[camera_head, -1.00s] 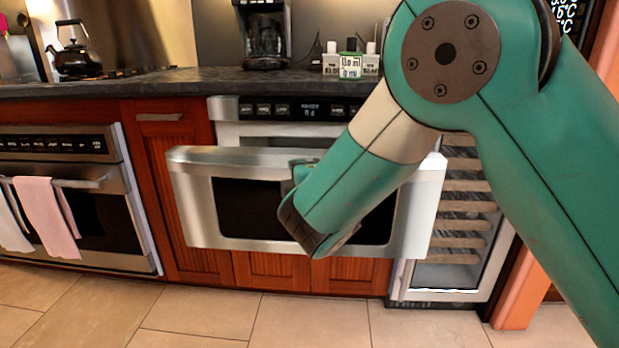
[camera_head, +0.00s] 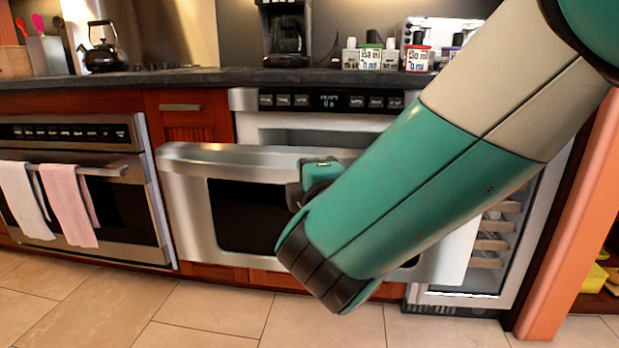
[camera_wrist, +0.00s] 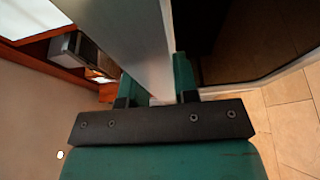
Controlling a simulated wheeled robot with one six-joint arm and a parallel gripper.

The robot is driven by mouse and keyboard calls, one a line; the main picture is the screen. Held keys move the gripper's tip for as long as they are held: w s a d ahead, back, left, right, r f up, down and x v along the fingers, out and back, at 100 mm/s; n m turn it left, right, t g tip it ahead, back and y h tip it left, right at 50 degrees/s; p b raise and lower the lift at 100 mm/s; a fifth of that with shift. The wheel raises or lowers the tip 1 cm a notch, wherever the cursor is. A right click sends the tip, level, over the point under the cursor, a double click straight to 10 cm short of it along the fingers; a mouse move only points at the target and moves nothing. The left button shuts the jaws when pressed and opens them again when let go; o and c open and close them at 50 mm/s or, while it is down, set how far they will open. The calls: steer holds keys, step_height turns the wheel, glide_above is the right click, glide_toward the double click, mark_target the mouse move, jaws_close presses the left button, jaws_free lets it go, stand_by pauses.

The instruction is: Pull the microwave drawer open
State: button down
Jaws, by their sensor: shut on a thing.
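The microwave drawer (camera_head: 183,198) is a silver front with a dark window, standing out from its housing under the counter. A gap shows behind its top edge, below the control panel (camera_head: 330,101). My gripper (camera_wrist: 158,93) is shut on the drawer's top edge, with one finger on each side of the silver panel (camera_wrist: 135,38) in the wrist view. In the head view my arm covers the right half of the drawer front and hides the fingertips. The inside of the drawer is mostly hidden.
An oven (camera_head: 100,205) with a white towel (camera_head: 22,203) and a pink towel (camera_head: 68,205) is at left. A wine cooler (camera_head: 500,235) stands at right beside an orange post (camera_head: 575,215). The tiled floor (camera_head: 210,318) in front is clear.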

steer(key=c, duration=0.9)
jaws_free()
steer(key=s+d+b, duration=0.1)
steer(key=s+b, duration=0.2)
steer(key=s, duration=0.2)
steer(key=s+d+b, duration=0.1)
steer(key=s+b, duration=0.2)
steer(key=s, duration=0.3)
steer(key=s+d+b, duration=0.1)
steer(key=s+b, duration=0.1)
steer(key=s, duration=0.4)
steer(key=shift+s+d+b, duration=0.1)
steer(key=shift+b, duration=0.3)
